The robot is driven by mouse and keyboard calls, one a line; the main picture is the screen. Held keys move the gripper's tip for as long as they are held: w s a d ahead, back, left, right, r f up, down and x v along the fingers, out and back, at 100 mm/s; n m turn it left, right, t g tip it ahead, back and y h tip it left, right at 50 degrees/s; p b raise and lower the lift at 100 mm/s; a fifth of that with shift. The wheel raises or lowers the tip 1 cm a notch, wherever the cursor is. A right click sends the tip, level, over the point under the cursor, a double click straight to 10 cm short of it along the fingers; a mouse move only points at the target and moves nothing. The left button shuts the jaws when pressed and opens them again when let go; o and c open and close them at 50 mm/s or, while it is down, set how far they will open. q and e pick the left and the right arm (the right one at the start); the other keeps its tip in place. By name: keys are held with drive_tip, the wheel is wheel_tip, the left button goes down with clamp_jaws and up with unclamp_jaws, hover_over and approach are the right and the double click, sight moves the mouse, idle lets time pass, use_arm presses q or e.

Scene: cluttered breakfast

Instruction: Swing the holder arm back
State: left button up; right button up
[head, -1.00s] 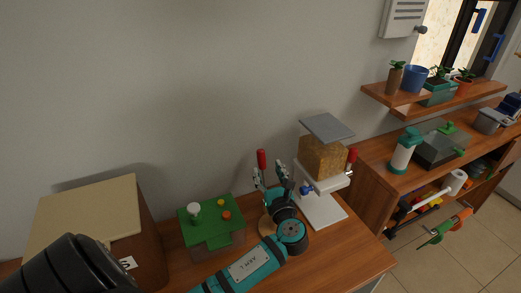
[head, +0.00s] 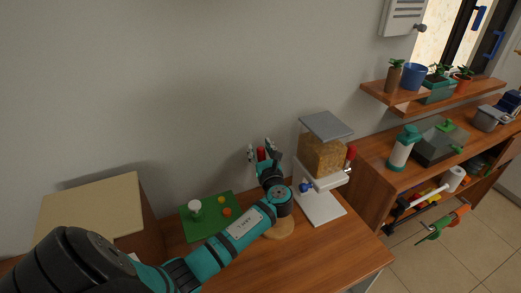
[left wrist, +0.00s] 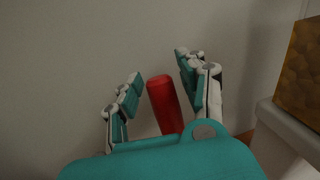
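A red upright handle (head: 261,154) stands above a round wooden base (head: 280,229) on the table, likely the holder; its post is hidden behind my left arm. My left gripper (head: 262,152) has its fingers on either side of the red handle. In the left wrist view, the red handle (left wrist: 166,105) stands slightly tilted between the two spread fingers (left wrist: 160,92), with small gaps at both sides, so it does not look clamped. My right gripper is not in view.
A cereal dispenser (head: 323,156) on a white stand is close to the right of my left gripper. A green board (head: 207,232) with small items lies to the left, beside a brown box (head: 90,208). A wooden shelf unit (head: 375,170) stands at right.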

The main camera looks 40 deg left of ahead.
use_arm(q)
clamp_jaws()
drive_tip(key=shift+s+f, duration=0.1)
drive_tip(key=shift+f, duration=0.2)
idle(1.3)
drive_tip(key=shift+o, duration=1.4)
unclamp_jaws()
drive_tip(key=shift+a+r, duration=0.15)
drive_tip(key=shift+r, duration=0.1)
drive_tip(key=shift+d, duration=0.2)
drive_tip(key=shift+d, duration=0.2)
drive_tip(key=v, duration=1.1)
drive_tip(key=shift+s+d, duration=0.15)
drive_tip(key=shift+s, duration=0.15)
